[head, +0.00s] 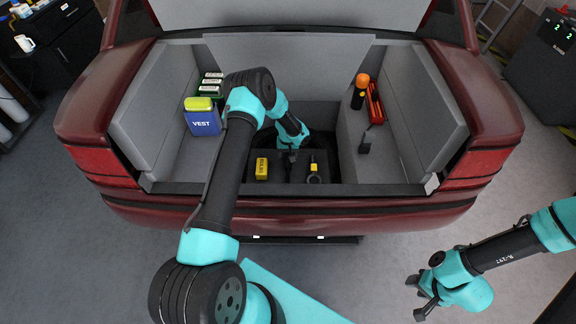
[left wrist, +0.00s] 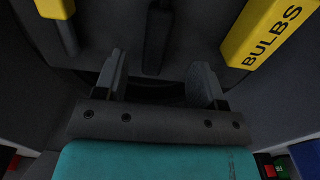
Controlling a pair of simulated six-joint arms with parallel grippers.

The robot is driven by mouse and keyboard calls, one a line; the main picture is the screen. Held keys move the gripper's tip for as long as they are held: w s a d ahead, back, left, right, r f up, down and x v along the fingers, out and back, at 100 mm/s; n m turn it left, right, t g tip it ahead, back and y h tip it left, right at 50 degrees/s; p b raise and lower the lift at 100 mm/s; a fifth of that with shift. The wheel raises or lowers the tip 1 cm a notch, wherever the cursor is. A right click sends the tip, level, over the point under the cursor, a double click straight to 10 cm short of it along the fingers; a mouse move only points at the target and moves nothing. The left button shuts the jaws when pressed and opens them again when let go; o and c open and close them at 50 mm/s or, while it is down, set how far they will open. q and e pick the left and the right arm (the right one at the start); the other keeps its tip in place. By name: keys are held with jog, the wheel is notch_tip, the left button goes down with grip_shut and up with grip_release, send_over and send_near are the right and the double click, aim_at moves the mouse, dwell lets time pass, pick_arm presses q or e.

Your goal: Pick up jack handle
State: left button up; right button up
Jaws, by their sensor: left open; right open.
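My left gripper (head: 290,158) reaches down into the well in the middle of the car trunk. It is open, and its two fingers also show in the left wrist view (left wrist: 160,82). A dark upright bar (left wrist: 157,40), which looks like the jack handle, stands beyond the fingers and lines up with the gap between them. I see no contact with it. In the head view this bar is hard to tell from the dark gripper and tray. My right gripper (head: 416,298) is open and empty, outside the car at the lower right.
A yellow BULBS box (head: 262,168) and a yellow-and-black item (head: 313,168) flank the left gripper closely. A blue VEST pack (head: 202,118) stands on the left shelf. An orange-topped flashlight (head: 359,92) and red case (head: 375,103) are on the right shelf. The trunk sill (head: 280,190) lies in front.

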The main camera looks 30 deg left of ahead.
aim_at(288, 163)
pick_arm(q)
jog(key=shift+f, duration=1)
jog(key=shift+d+f, duration=0.2)
jog(key=shift+f, duration=2.4)
jog(key=c, duration=1.2)
